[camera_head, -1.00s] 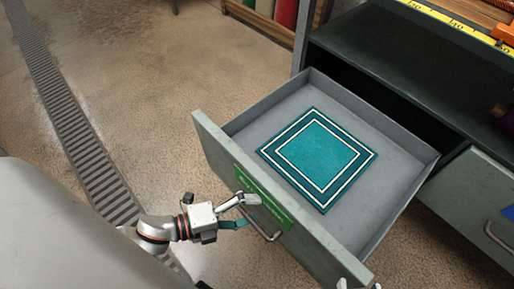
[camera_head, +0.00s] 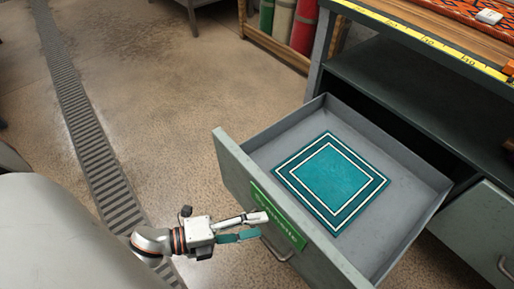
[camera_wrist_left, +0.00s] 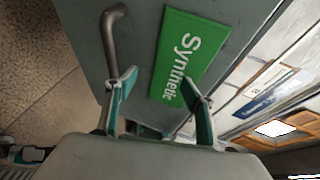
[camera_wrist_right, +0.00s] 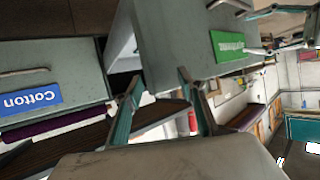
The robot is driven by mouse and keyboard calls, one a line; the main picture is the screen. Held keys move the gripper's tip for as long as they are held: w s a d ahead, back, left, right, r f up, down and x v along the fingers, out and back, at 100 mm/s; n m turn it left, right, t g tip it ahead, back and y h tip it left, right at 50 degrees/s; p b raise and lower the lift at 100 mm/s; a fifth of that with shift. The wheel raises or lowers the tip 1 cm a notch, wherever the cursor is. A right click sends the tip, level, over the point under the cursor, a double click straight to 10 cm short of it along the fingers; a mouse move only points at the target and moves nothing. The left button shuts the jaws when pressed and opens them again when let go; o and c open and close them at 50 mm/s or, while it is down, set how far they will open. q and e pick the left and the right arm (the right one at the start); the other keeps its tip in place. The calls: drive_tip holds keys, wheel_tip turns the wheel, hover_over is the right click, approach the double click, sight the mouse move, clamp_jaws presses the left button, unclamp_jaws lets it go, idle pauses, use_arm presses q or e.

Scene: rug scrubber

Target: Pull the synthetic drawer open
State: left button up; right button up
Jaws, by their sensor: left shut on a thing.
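The synthetic drawer (camera_head: 232,178) stands pulled out from the grey cabinet. A green label, reading "Synthetic" in the left wrist view (camera_wrist_left: 181,57), is on its front. Inside lies a teal square mat (camera_head: 333,183) with white borders. The exact contact is hidden. My right gripper (camera_wrist_right: 157,85) is open and empty in the right wrist view, facing the cabinet.
A closed drawer with a blue "Cotton" label (camera_wrist_right: 31,98) is beside the open one. The cabinet top carries a yellow measuring tape (camera_head: 430,38) and a patterned rug (camera_head: 445,12). Rolls stand on a rack (camera_head: 275,50) behind. The floor left of the drawer is clear, with a drain grate (camera_head: 82,120).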

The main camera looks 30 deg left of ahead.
use_arm(q)
drive_tip(key=shift+s+a+f, duration=0.2)
drive_tip(key=shift+s, duration=0.25)
drive_tip(key=c, duration=0.5)
drive_tip(key=s+a, duration=0.2)
drive_tip(key=s, duration=0.1)
drive_tip(key=s+a, duration=0.1)
drive_tip(key=s, duration=0.1)
drive_tip(key=shift+s+a, duration=0.2)
drive_tip(key=shift+a, duration=0.05)
use_arm(e)
drive_tip(key=shift+w+r, duration=0.15)
drive_tip(key=shift+r, duration=0.15)
use_arm(q)
drive_tip(key=shift+w+r+p, duration=0.1)
drive_tip(key=shift+r+p, duration=0.05)
drive_tip(key=shift+p, duration=0.25)
use_arm(e)
drive_tip(key=shift+w+r, duration=0.25)
drive_tip(key=shift+r, duration=0.35)
